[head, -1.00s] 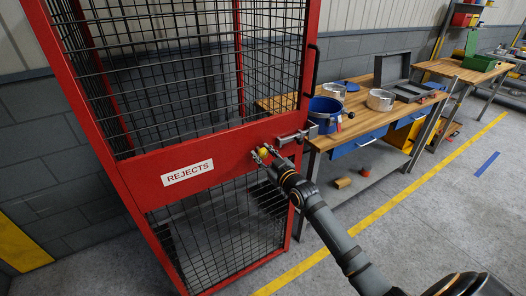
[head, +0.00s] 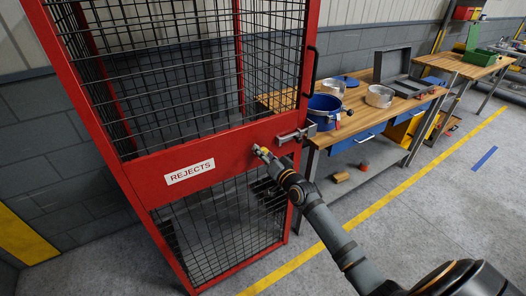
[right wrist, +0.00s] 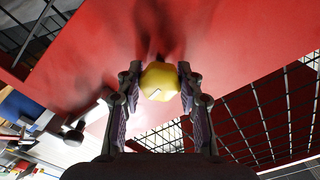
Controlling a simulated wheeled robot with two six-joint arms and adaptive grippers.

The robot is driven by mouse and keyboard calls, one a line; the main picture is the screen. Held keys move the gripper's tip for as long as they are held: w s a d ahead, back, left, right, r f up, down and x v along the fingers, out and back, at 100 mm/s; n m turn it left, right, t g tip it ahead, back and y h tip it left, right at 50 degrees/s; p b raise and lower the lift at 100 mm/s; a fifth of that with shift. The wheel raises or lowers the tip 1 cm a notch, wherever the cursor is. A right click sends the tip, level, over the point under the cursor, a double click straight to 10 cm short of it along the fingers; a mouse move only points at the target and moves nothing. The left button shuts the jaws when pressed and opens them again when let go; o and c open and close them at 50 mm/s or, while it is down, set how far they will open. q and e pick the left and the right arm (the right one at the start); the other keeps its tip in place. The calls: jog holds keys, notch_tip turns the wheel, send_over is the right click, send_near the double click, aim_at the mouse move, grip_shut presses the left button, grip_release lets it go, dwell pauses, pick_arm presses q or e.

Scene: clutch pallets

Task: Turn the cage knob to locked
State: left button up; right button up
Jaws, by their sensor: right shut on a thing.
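The red cage (head: 235,150) has a yellow knob (right wrist: 160,84) on its front crossbar, right of the REJECTS sign (head: 190,171). My right gripper (head: 262,154) is at the knob. In the right wrist view, my right gripper (right wrist: 159,76) has its two fingertips against opposite sides of the knob, shut on it. A small pale mark shows on the knob's face; I cannot tell which setting it stands for. In the head view the fingers mostly cover the knob. My left gripper is in neither view.
A silver latch (head: 296,134) sits right of the knob on the cage, with a black handle (head: 313,72) above. A wooden workbench (head: 352,110) stands close on the right, bearing a blue pot (head: 325,108). Open floor lies in front, with a yellow line (head: 385,190).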

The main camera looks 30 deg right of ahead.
jog(key=shift+m, duration=1.2)
jog(key=o, duration=1.2)
notch_tip(320, 180, up, 10)
jog(key=shift+a+f, duration=0.1)
